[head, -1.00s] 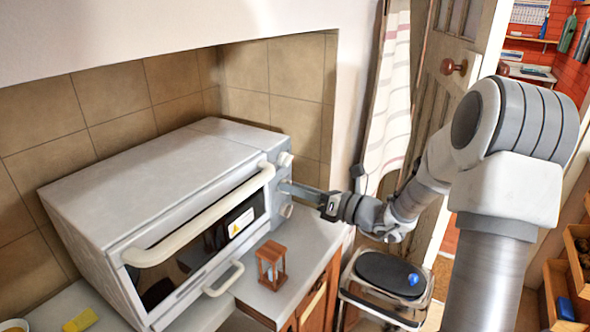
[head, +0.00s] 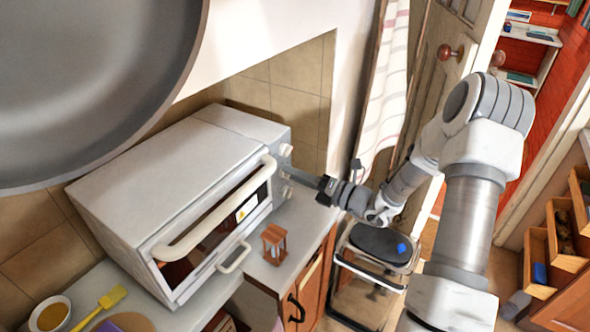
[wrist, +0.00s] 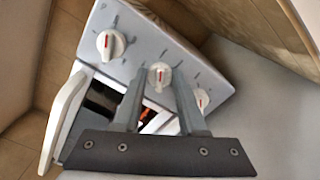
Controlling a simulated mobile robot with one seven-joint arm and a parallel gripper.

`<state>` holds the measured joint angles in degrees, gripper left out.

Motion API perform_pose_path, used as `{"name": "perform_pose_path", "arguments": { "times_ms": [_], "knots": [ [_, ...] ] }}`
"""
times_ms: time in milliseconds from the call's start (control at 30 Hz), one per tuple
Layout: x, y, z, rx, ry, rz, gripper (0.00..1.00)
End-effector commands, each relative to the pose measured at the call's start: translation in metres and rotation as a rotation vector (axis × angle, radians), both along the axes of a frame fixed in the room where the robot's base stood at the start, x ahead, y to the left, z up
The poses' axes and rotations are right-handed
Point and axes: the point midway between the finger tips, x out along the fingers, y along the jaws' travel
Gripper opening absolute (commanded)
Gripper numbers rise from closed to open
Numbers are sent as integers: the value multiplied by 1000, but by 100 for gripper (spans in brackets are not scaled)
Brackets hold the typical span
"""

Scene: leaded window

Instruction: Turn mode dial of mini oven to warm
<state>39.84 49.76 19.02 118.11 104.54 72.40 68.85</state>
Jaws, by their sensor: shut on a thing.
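The mini oven (head: 170,165) is a white box on the counter, with a long door handle and dials on its right front panel. In the wrist view, three white dials with red marks line the panel: one at the left (wrist: 111,44), a middle dial (wrist: 159,72) and one at the right (wrist: 200,100). My gripper (wrist: 161,80) has its fingers on either side of the middle dial, shut on it. In the head view my gripper (head: 291,172) reaches the panel from the right and partly hides the dials. The dial labels are too small to read.
A wooden hourglass-like piece (head: 274,243) stands on the counter in front of the oven. A yellow brush (head: 100,305) and a bowl (head: 50,313) lie at the lower left. A dark pan (head: 90,80) fills the upper left. A lidded bin (head: 380,245) stands below my arm.

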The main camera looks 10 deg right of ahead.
Motion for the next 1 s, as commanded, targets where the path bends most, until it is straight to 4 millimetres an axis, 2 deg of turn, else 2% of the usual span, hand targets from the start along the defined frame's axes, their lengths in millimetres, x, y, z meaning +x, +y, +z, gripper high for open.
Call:
{"name": "perform_pose_path", "arguments": {
  "times_ms": [400, 433, 567, 600, 867, 1000],
  "knots": [
    [0, 0, -1, 5, 6, 1, 0],
    [0, 0, -1, 5, 5, 1, 42],
    [0, 0, -1, 4, 6, -1, 66],
    [0, 0, 0, 4, 6, -1, 69],
    [0, 0, 0, 4, 4, 0, 69],
    [-6, -8, 0, 4, 5, -3, 69]
  ]
}}
